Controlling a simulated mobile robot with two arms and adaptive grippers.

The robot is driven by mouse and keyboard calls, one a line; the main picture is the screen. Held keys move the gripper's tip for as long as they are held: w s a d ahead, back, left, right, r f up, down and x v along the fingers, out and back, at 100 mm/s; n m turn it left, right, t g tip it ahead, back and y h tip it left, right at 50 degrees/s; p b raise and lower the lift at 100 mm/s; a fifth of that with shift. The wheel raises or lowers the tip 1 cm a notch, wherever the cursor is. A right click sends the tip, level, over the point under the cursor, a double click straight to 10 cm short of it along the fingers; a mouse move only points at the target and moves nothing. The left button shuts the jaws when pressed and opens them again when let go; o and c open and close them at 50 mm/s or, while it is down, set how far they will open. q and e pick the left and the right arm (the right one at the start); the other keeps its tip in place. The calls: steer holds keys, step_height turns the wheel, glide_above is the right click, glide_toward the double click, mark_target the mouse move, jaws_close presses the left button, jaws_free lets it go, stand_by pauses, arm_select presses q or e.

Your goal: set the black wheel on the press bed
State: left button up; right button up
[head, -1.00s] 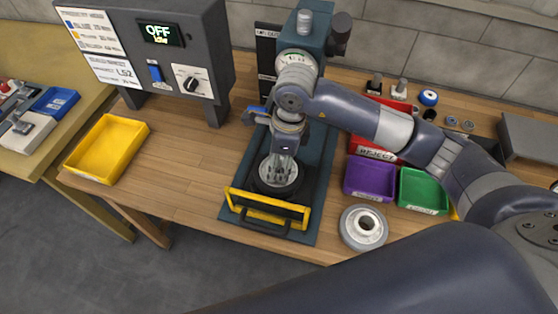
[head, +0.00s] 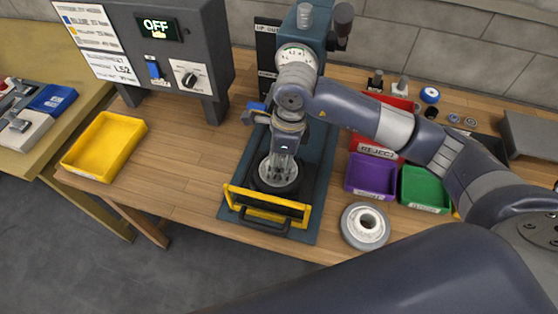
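The black wheel (head: 277,190) is at the press bed (head: 232,207), behind the yellow guard bar, and looks flat. Whether it rests fully on the bed is hard to see. My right gripper (head: 281,176) points straight down over the wheel's middle, with its fingers at the hub. The fingers and hub overlap, so I cannot tell whether they grip it. The press column (head: 314,30) with its dial stands right behind my wrist. My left gripper is not in view.
A grey wheel (head: 351,232) lies on the bench right of the press. Purple (head: 371,190), green (head: 424,208) and red (head: 376,150) bins stand behind it. A control box (head: 206,50) reading OFF and a yellow tray (head: 76,175) are at left. Bench between tray and press is clear.

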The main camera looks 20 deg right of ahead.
stand_by(0.3)
steer(key=o, duration=1.4)
steer(key=shift+f, duration=0.1)
step_height(320, 180, up, 8)
steer(key=shift+s+d+f, duration=0.2)
steer(key=shift+d+f, duration=0.05)
steer(key=shift+d, duration=0.15)
